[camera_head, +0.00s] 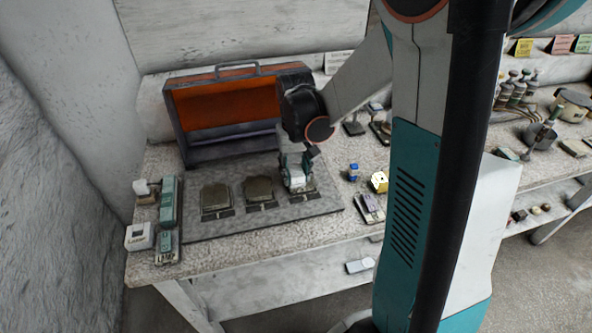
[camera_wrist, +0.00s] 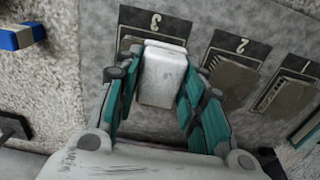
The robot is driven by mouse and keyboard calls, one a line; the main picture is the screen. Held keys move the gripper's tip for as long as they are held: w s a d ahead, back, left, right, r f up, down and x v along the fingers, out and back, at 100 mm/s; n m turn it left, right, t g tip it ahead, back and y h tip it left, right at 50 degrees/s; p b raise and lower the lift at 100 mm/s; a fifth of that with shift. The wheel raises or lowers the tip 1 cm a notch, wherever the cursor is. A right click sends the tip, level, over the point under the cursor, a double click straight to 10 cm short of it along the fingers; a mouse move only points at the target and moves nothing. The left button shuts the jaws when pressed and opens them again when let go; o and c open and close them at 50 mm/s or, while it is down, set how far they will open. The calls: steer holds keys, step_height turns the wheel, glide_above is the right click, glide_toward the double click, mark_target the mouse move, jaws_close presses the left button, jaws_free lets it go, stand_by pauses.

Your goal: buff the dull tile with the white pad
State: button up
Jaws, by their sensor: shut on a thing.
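My gripper (camera_head: 296,178) is shut on a white pad (camera_wrist: 163,75), held between its teal fingers in the wrist view. The pad is over the tile place marked 3, at the right end of a grey board (camera_head: 300,211) in the head view. It covers most of that tile, and I cannot tell whether it touches it. The middle tile (camera_head: 258,190), marked 2 in the wrist view (camera_wrist: 230,78), and the left tile (camera_head: 215,198), marked 1 (camera_wrist: 285,98), lie uncovered. Both look dark with streaks; I cannot tell which tile is dull.
An orange-fronted case (camera_head: 225,103) stands behind the board. A green device (camera_head: 167,200) and a white box marked LAMP (camera_head: 139,236) stand at the left. A blue item (camera_head: 353,171) and a yellow block (camera_head: 379,181) sit right of the board.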

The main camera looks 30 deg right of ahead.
steer(key=shift+f+b, duration=0.45)
steer(key=shift+f, duration=0.15)
steer(key=shift+w+d, duration=0.25)
steer(key=shift+w, duration=0.65)
steer(key=shift+s+a+r, duration=0.1)
steer(key=shift+s+a, duration=0.15)
steer(key=shift+s, duration=0.65)
steer(key=shift+s+a, duration=0.25)
steer(key=shift+s, duration=0.6)
steer(key=shift+w+d, duration=0.25)
steer(key=shift+w, duration=0.6)
steer(key=shift+w+d, duration=0.25)
steer(key=shift+w, duration=0.6)
steer(key=shift+s+a+f, duration=0.1)
steer(key=shift+s+a, duration=0.2)
steer(key=shift+s, duration=0.6)
steer(key=shift+s+a+f, duration=0.1)
steer(key=shift+s+a, duration=0.15)
steer(key=shift+s, duration=0.65)
